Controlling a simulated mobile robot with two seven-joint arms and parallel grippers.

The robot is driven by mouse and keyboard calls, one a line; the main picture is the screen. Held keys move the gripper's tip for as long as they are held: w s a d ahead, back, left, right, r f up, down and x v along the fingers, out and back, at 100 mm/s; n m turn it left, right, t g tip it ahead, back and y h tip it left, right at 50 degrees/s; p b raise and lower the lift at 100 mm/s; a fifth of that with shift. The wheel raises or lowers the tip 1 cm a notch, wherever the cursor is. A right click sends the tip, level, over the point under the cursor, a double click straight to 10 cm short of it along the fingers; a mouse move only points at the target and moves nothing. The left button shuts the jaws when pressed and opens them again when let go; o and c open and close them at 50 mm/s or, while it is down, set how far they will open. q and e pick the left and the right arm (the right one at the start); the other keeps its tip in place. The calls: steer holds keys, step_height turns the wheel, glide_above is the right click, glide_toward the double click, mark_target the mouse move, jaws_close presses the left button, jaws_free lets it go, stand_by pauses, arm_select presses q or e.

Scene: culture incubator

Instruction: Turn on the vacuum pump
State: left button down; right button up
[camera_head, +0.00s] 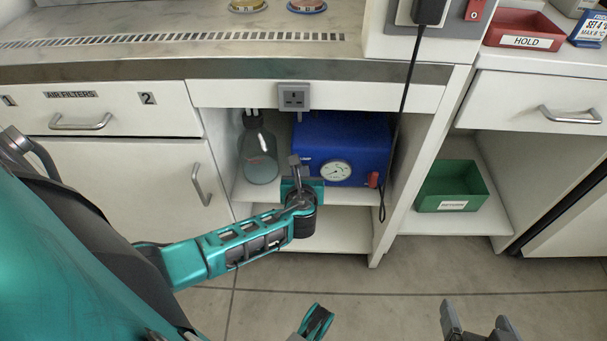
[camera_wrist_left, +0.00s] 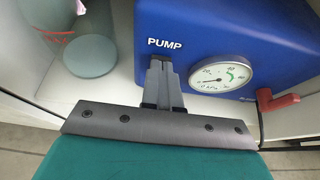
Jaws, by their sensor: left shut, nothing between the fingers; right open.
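The blue vacuum pump (camera_head: 350,135) stands on the open shelf under the bench. Its round gauge (camera_head: 336,170) also shows in the left wrist view (camera_wrist_left: 221,76), right of the white "PUMP" label (camera_wrist_left: 165,43). A red fitting (camera_wrist_left: 276,100) sticks out at its right side. My left gripper (camera_head: 295,162) is shut and empty, in front of the pump's left part. In the left wrist view its fingertips (camera_wrist_left: 160,62) lie just below the label; I cannot tell whether they touch. No switch is visible; the fingers hide part of the front. My right gripper (camera_head: 478,318) is open, low over the floor.
A glass bottle (camera_head: 259,150) stands on the shelf left of the pump. A grey socket (camera_head: 294,96) sits on the bench front above. A black cord (camera_head: 407,90) hangs down the right side from a plug (camera_head: 429,10). A green bin (camera_head: 453,187) stands further right.

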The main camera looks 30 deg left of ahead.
steer(key=shift+d+r, duration=0.1)
steer(key=shift+d, duration=0.05)
steer(key=shift+r+p, duration=0.9)
steer(key=shift+p, duration=0.1)
